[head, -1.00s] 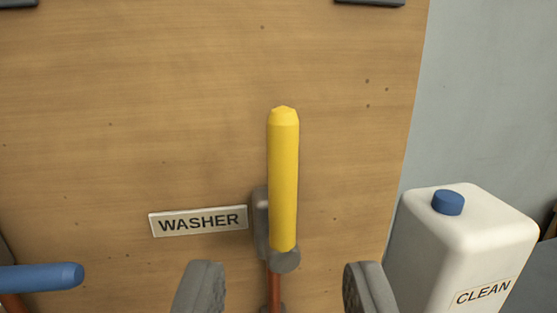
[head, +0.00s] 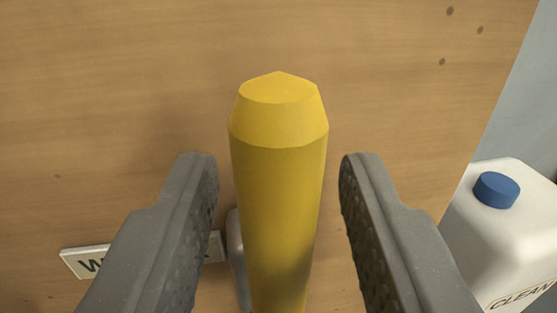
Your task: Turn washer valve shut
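The yellow valve handle (head: 280,190) stands upright in the middle of the head view, close to the camera. My gripper (head: 280,175) is open, with one grey finger on each side of the handle. A gap shows between each finger and the handle. The washer sign (head: 80,261) is on the board at lower left, mostly hidden behind my left finger. The valve body below the handle is mostly hidden; a grey part shows just left of the handle.
A wooden board (head: 130,80) stands behind the handle. A white jug (head: 500,235) with a blue cap and a label reading CLEAN stands at the right. A pale wall (head: 530,110) shows behind it.

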